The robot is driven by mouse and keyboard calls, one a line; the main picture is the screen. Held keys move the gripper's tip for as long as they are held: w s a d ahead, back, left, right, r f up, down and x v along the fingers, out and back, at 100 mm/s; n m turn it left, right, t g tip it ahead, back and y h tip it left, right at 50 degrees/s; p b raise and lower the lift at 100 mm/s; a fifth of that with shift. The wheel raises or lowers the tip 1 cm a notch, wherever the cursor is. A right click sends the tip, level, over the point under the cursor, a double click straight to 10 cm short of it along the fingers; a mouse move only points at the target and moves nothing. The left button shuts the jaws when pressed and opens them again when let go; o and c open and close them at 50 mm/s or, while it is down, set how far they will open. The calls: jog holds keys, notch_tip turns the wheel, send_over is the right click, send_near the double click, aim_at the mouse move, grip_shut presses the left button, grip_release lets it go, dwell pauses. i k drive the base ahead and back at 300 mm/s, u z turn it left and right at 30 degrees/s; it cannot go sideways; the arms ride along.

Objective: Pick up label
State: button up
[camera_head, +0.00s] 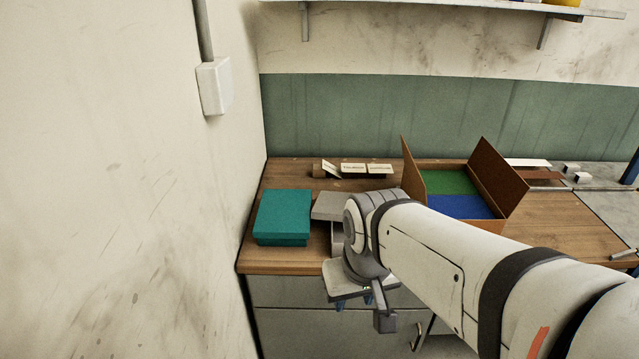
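Several small white labels stand in a row at the back of the wooden bench. The left label (331,169) is tilted, and the middle label (353,168) and right label (379,169) stand straighter, with dark print too small to read. They rest on or against a low brown holder (319,171). My gripper (370,301) is at the bench's front edge, well in front of the labels and apart from them. My wrist hides most of it, so I cannot tell whether its fingers are open or shut.
A teal box (283,217) sits on the left of the bench (290,175). A grey object (328,206) lies beside it, partly behind my arm. An open cardboard box (499,183) with green and blue inside stands right of centre. A wall (150,200) rises at the left.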

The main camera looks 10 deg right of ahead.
aim_at(327, 166)
jog(key=k, duration=1)
jog(key=z, duration=0.45)
jog(key=i, duration=1.5)
jog(key=u, duration=0.05)
